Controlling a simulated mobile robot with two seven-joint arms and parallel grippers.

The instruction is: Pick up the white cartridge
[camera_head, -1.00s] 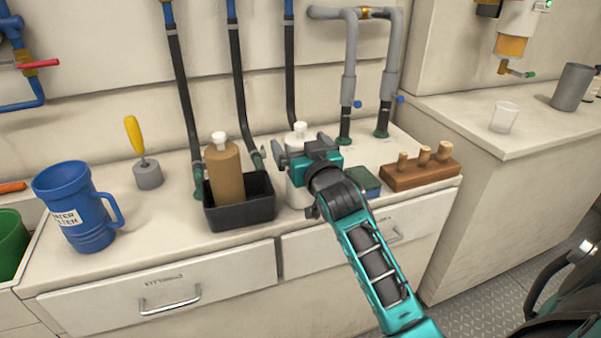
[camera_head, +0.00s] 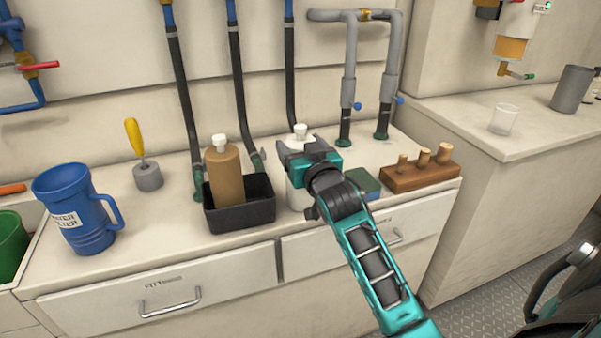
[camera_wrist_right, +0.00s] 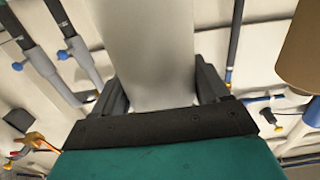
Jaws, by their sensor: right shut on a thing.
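The white cartridge (camera_head: 297,195) stands upright on the counter, right of the black tray, with its white cap (camera_head: 300,131) showing above my gripper. My right gripper (camera_head: 296,152) is shut on the cartridge's upper body and hides part of it. In the right wrist view the pale cartridge (camera_wrist_right: 150,50) fills the gap between both fingers (camera_wrist_right: 162,92). My left gripper is not in view.
A brown cartridge (camera_head: 225,175) stands in the black tray (camera_head: 240,217) close to the left. A green sponge-like block (camera_head: 364,182) and a wooden block with pegs (camera_head: 420,175) lie to the right. Hoses (camera_head: 291,75) rise behind. A blue jug (camera_head: 75,205) stands farther left.

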